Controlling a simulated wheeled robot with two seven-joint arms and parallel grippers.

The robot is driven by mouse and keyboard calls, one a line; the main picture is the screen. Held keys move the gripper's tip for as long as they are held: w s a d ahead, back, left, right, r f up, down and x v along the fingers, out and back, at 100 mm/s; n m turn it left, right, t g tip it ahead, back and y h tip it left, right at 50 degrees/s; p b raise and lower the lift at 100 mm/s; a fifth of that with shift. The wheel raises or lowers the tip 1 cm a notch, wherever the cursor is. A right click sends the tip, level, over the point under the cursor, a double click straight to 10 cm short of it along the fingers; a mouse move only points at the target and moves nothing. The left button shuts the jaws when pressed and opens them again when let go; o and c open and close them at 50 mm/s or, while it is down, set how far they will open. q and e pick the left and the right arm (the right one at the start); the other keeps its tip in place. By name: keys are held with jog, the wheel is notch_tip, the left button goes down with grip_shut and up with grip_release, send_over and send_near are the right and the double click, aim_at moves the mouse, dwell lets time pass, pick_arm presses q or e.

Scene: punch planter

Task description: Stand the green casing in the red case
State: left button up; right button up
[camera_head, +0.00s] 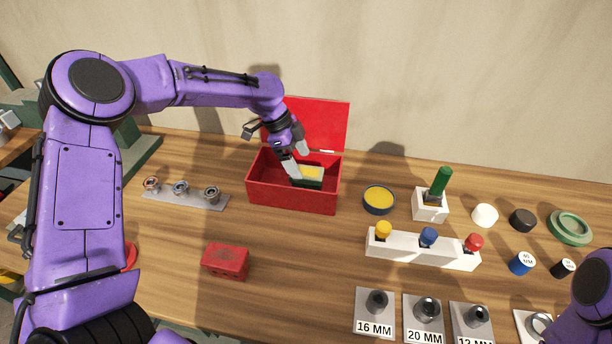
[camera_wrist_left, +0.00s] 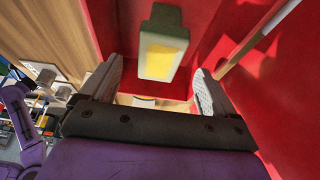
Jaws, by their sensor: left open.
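The green casing (camera_head: 312,184), a dark green block with a yellow face, is inside the open red case (camera_head: 290,198), towards its right side. In the left wrist view the casing (camera_wrist_left: 160,18) shows pale green with a yellow panel, ahead of the fingers, inside the red walls. My left gripper (camera_head: 296,160) reaches down into the case beside the casing. Its two fingers (camera_wrist_left: 158,85) are spread, with a gap to either side of the casing, and it holds nothing. Whether the casing touches the case floor is hidden. My right gripper is out of view.
The case's red lid (camera_head: 318,122) stands open behind it. A red block (camera_head: 225,262) lies in front. A rail with rings (camera_head: 186,197) is to the left. A yellow-filled dish (camera_head: 379,199), a white peg block (camera_head: 420,248) and labelled plates (camera_head: 374,312) are to the right.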

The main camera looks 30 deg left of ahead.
pick_arm(q)
jog(key=v, duration=0.5)
jog(key=shift+a+r+b, duration=0.1)
jog(key=shift+r+b, duration=0.2)
jog(key=shift+r, duration=0.05)
dwell(0.6)
